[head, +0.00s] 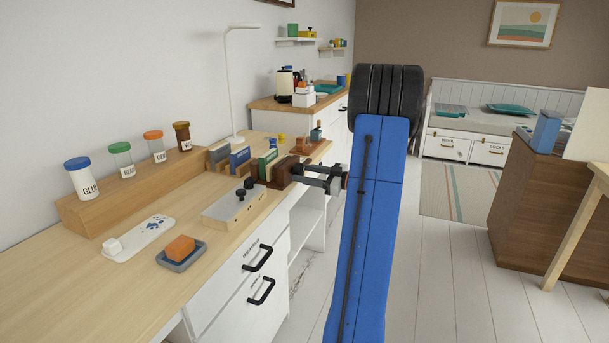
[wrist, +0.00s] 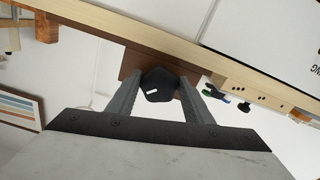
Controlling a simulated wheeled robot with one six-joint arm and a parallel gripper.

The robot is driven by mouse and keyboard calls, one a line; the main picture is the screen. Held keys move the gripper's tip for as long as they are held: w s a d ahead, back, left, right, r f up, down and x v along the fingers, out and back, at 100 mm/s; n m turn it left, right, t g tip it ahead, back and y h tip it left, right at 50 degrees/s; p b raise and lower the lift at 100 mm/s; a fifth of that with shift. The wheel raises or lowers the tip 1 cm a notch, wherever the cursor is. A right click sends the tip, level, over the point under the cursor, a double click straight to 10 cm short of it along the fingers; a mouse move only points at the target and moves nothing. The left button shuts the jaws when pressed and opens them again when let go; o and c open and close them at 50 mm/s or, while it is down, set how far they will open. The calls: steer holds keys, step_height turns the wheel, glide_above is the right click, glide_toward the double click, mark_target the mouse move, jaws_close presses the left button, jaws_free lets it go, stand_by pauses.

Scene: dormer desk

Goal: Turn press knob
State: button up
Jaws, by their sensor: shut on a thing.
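The press knob (wrist: 157,85) is a dark, many-sided knob with a short white mark, seen end-on in the wrist view. It sits in front of the brown wooden press (wrist: 131,63). My gripper (head: 303,174) reaches in from the right at the desk's front edge in the head view. Its two fingers stand on either side of the knob, shut on it. The brown press also shows in the head view (head: 283,168), just left of the fingers. The knob is hard to make out there between the fingers.
A pale box with black knobs (head: 236,204) stands left of the press. Upright blue and green pieces (head: 240,158) stand behind it. An orange block lies on a grey tray (head: 181,262) nearer. Drawers with black handles (head: 258,258) lie below the desk edge. The floor (head: 450,260) at right is clear.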

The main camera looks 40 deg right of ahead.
steer(key=o, duration=1)
steer(key=shift+o, duration=0.2)
steer(key=shift+s+d, duration=0.1)
steer(key=shift+s, duration=0.05)
steer(key=v, duration=1.7)
steer(key=shift+f, duration=0.1)
